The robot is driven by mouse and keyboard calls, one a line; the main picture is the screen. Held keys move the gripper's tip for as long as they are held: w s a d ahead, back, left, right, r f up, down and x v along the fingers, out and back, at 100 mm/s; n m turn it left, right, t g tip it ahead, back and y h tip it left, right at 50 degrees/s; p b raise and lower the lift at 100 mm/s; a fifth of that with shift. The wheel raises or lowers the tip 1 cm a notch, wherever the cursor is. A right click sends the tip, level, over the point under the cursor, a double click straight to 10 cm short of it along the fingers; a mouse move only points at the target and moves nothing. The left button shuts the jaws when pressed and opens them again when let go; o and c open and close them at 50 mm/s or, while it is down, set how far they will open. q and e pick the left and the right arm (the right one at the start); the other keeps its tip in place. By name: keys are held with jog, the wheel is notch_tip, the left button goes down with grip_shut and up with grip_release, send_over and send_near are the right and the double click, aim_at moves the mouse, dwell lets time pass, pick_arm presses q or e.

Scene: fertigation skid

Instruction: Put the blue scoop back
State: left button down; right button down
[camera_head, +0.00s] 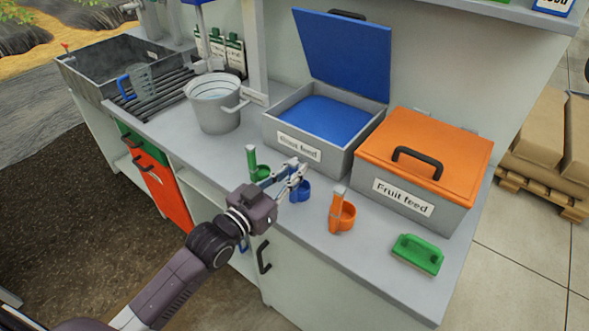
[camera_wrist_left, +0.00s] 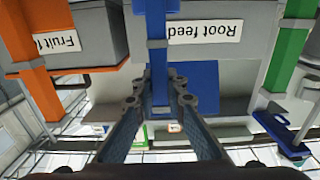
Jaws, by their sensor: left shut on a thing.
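The blue scoop (camera_head: 302,193) is on the front part of the counter, below the Root feed bin (camera_head: 312,158), between the green scoop (camera_head: 253,165) and the orange scoop (camera_head: 341,213). My left gripper (camera_head: 293,176) is shut on its upright handle and hides much of it. In the left wrist view the blue handle (camera_wrist_left: 157,45) runs between the two fingertips (camera_wrist_left: 158,95). I cannot tell whether the scoop touches the counter. The Root feed bin's blue lid (camera_head: 343,50) stands open, with blue feed inside. My right gripper is not in view.
The Fruit feed bin (camera_head: 408,180) is shut under an orange lid. A green brush (camera_head: 417,254) lies near the front right. Little counter is free between the scoops.

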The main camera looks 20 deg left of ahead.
pick_arm(q)
jog(key=c, duration=2)
grip_release()
jog(key=shift+o, duration=0.2)
jog(key=shift+r, duration=0.15)
jog(key=p+v, duration=0.4)
jog(key=v, duration=0.8)
